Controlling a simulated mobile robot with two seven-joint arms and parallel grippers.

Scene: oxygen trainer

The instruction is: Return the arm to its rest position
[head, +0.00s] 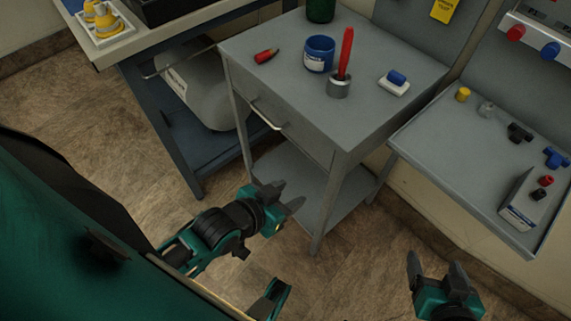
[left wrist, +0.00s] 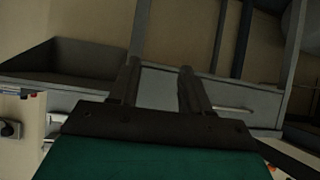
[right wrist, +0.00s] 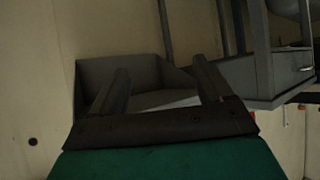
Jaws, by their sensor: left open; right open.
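My left gripper (head: 282,198) is in front of the grey cart, below the height of its top, with its fingers apart and nothing between them. In the left wrist view its two fingers (left wrist: 158,88) also stand apart and empty. My right gripper (head: 436,268) is at the lower right of the head view, over the floor in front of the wall shelf. Its fingers also stand apart and empty in the right wrist view (right wrist: 160,92). Neither gripper touches anything that I can see.
A grey shelf (head: 440,145) with fittings is at the right. A blue-framed bench (head: 185,150) stands at the left. Brown floor (head: 100,150) is open in front.

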